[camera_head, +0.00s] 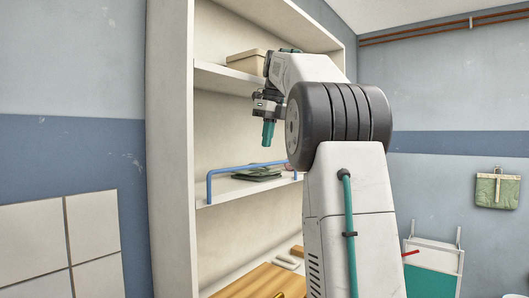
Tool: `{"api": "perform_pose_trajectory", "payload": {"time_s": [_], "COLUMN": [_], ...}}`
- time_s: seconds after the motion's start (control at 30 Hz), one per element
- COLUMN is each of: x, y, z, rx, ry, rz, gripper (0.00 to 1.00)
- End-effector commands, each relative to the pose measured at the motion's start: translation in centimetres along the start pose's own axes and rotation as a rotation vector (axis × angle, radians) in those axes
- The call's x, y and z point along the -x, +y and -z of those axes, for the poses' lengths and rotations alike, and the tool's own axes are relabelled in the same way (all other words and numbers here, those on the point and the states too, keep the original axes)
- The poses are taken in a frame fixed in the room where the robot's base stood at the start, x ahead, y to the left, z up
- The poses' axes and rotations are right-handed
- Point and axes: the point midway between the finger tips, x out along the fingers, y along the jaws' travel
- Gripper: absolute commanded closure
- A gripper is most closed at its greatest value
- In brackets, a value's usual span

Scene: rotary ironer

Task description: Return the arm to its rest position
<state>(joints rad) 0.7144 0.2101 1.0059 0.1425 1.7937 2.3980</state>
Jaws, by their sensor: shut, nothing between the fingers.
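My arm rises at the centre right, with a white column, a thick black ribbed joint and a green hose. My gripper (268,134) has teal fingers and hangs pointing down at the end of the arm. It is shut and empty. It shows in front of the open shelving unit, above the blue rail in the picture, apart from the shelf. The far side of the wrist is hidden.
A cream shelving unit (170,150) stands behind the gripper. A blue rail (245,166) and folded dark cloth (256,174) are on its middle shelf; a beige box (247,62) is above. A wooden board (258,281) lies low. A green pouch (497,190) hangs at right.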

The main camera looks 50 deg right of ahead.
Motion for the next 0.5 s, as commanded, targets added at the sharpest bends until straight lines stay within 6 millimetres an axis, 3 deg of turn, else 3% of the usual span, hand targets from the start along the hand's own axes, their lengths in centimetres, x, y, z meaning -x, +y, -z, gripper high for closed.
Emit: {"api": "perform_pose_trajectory", "payload": {"time_s": [0.2, 0.5], "x": [1.5, 1.6], "y": [0.0, 0.0], "z": [0.4, 0.4], "rx": [-0.002, -0.003], "ry": [0.009, 0.012], "rz": [-0.003, -0.004], "gripper": [1.00, 1.00]}}
